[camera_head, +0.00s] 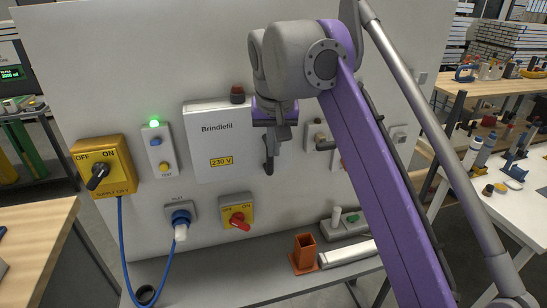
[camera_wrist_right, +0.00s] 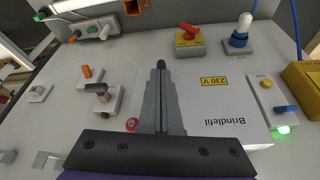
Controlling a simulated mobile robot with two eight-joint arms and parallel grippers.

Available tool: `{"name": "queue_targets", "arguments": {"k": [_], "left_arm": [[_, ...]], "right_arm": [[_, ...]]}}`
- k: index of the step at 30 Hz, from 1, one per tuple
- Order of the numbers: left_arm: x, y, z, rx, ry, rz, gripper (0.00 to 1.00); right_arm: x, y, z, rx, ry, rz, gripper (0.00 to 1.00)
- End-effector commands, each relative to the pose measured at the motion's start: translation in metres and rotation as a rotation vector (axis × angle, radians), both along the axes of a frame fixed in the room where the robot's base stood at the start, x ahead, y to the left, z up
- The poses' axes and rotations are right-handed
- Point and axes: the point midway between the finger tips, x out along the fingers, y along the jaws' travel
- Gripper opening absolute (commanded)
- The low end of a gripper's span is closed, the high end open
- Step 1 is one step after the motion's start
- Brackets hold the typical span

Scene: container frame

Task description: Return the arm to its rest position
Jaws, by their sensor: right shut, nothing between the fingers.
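My right gripper (camera_head: 279,138) hangs in front of the wall panel at the right side of the white Brindlefil box (camera_head: 213,160). Its grey fingers are together with nothing between them; in the wrist view the shut fingers (camera_wrist_right: 160,95) lie across the box's side. A black handle (camera_head: 268,158) shows just below the fingers in the head view. I cannot tell whether the fingers touch it. My purple right arm reaches up from the lower right and bends down at the wrist. My left gripper is out of view.
The panel carries a yellow supply switch (camera_head: 101,166), a lit green lamp (camera_head: 154,124), a blue plug (camera_head: 181,218) with cable and a red-knobbed switch (camera_head: 237,215). An orange holder (camera_head: 304,252) stands on the grey shelf below. Cluttered tables stand at right.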

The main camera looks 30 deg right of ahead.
Motion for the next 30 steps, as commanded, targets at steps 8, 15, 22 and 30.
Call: {"name": "queue_targets", "arguments": {"k": [8,15,22,30], "left_arm": [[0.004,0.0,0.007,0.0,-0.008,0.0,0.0],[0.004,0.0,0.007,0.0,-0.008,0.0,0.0],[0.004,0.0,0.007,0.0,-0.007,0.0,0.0],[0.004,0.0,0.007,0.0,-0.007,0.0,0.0]], "right_arm": [[-0.009,0.004,0.024,0.0,0.0,0.0,0.0],[-0.01,0.007,0.019,0.0,-0.003,0.012,0.0],[-0.021,0.038,-0.056,-0.005,-0.038,0.148,0.0],[-0.088,0.086,-0.219,-0.021,-0.105,0.361,0.0]]}}
